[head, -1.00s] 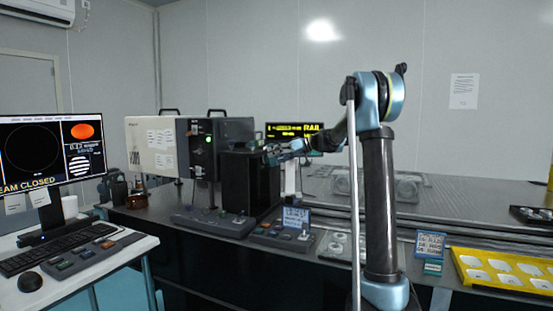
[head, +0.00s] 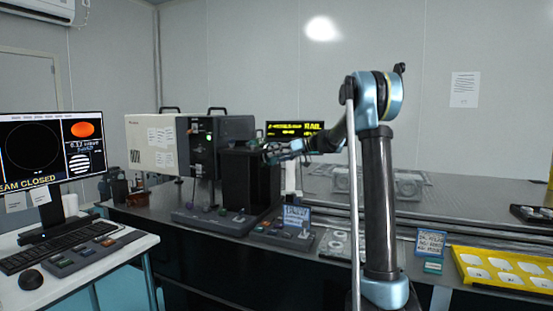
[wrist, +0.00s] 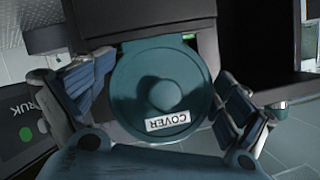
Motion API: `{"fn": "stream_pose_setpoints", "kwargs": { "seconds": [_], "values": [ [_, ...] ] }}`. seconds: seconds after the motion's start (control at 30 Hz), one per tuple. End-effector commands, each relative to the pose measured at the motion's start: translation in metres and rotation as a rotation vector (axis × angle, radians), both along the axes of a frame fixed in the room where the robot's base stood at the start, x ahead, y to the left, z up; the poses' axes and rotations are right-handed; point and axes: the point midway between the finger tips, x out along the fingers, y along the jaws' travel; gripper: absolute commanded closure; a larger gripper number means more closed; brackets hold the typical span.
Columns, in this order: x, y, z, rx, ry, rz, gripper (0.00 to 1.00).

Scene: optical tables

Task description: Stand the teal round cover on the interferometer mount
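The teal round cover (wrist: 150,108) fills the middle of the wrist view. It is a disc with a round knob at its centre and a white label reading COVER, upside down in this picture. My gripper (wrist: 165,82) has one finger on each side of the disc, with the pads up against its rim. In the head view my gripper (head: 284,151) is by the upper right of a dark box-shaped housing (head: 236,180). A green strip (wrist: 190,37) shows behind the disc's upper edge; I cannot tell the mount apart or whether the cover touches it.
A control panel (head: 214,220) and another panel (head: 282,238) stand in front of the housing. A white and dark instrument (head: 150,145) is at its left. A yellow tray (head: 505,286) lies at the far right. The table behind my arm column is mostly clear.

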Motion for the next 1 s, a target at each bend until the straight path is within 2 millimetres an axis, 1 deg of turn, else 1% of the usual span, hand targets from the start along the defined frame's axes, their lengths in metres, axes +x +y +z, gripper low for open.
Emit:
{"fn": "stream_pose_setpoints", "kwargs": {
  "seconds": [0.03,0.77,1.0],
  "values": [
    [-0.003,-0.004,-0.006,-0.013,0.005,-0.002,0.00],
    [-0.004,-0.004,-0.001,-0.009,0.001,-0.002,0.00],
    [-0.007,-0.015,-0.001,-0.008,0.000,-0.003,0.00]
  ]
}}
